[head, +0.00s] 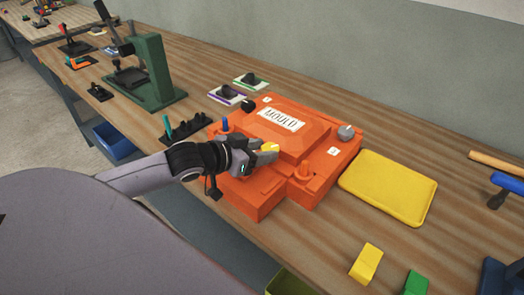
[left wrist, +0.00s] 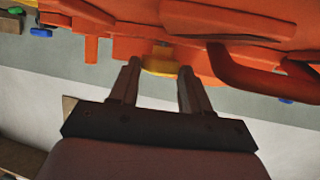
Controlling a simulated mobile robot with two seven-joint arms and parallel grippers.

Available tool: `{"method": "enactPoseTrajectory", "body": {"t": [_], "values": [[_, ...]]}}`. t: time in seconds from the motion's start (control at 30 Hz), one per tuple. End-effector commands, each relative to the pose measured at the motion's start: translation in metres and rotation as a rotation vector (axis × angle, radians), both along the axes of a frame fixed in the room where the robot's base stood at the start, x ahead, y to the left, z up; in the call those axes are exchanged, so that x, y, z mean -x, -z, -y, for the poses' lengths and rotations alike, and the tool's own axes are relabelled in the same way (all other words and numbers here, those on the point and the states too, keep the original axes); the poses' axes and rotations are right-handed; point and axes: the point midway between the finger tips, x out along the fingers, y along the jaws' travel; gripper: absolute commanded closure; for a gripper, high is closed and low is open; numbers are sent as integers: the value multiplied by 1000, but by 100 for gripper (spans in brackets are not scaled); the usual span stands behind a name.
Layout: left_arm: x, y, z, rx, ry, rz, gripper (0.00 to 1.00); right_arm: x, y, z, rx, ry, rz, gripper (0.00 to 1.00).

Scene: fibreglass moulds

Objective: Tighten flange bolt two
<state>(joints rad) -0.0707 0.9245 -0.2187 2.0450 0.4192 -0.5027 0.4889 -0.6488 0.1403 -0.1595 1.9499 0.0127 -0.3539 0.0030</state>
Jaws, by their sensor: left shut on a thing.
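The orange mould (head: 262,190), with a white "MOULD" label, sits on the workbench. My left gripper (head: 268,152) is at its front side, shut on a yellow bolt head (head: 270,147). In the left wrist view, the yellow bolt head (left wrist: 159,62) shows between the fingertips of my left gripper (left wrist: 158,76), against the orange mould (left wrist: 120,48). A grey knob (head: 346,131), a black knob (head: 249,105), a blue pin (head: 225,125) and an orange knob (head: 304,170) stand around the mould. Small white tags on it are too small to read. My right gripper is out of view.
A yellow tray (head: 388,187) lies right of the mould. A yellow block (head: 366,263) and a green block (head: 416,283) are nearer the front. A blue-headed mallet (head: 507,184) lies at the right. A green press (head: 154,70) stands at the left, with a dark rack (head: 187,127) near it.

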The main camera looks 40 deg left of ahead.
Motion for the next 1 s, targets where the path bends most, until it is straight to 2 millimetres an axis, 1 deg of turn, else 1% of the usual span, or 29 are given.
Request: {"method": "enactPoseTrajectory", "body": {"t": [0.1, 0.4, 1.0], "values": [[-1, 1, -3, -9, 50, -3, 83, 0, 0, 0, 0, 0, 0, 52], [-2, 1, -5, -5, 136, -3, 83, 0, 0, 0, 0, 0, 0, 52], [-2, 2, -5, -5, 171, -4, 83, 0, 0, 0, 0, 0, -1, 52]]}}
